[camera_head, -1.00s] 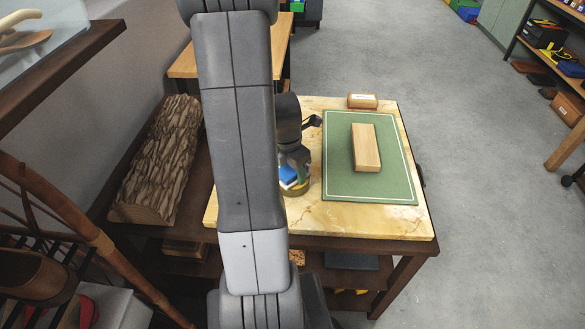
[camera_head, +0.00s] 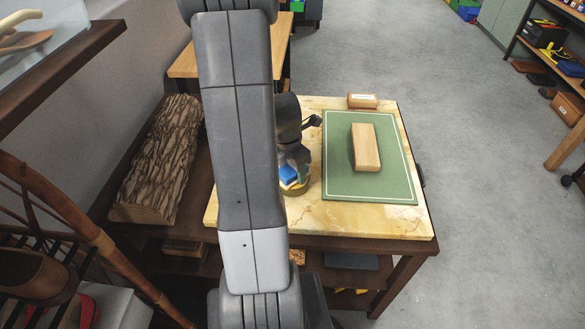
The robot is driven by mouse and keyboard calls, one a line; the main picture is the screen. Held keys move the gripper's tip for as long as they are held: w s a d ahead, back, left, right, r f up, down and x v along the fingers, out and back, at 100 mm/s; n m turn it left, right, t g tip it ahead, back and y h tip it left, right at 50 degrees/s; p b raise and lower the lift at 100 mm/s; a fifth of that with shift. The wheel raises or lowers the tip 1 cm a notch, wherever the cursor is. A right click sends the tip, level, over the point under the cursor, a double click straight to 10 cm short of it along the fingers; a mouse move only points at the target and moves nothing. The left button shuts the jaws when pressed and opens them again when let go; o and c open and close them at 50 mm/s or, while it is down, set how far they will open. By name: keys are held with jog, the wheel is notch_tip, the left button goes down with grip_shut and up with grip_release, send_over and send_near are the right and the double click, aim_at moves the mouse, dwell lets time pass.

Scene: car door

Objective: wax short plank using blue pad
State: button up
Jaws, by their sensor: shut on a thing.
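The short plank (camera_head: 365,147) is a light wooden block lying flat on a green mat (camera_head: 338,185) with a pale border line. The blue pad (camera_head: 289,174) is at my gripper (camera_head: 291,172), to the left of the mat, over or in a low round brownish tin (camera_head: 297,190). My gripper is shut on the blue pad. My arm hides part of the gripper and the tin's left side.
The mat lies on a yellowish marble-like top (camera_head: 330,219). A small wooden block with a white label (camera_head: 362,101) stands at its back edge. A bark-covered log (camera_head: 160,160) lies to the left. Open floor (camera_head: 480,200) is on the right.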

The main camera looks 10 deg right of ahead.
notch_tip(320, 180, up, 7)
jog(key=p, duration=0.6)
jog(key=shift+w+a, duration=0.1)
dwell(0.6)
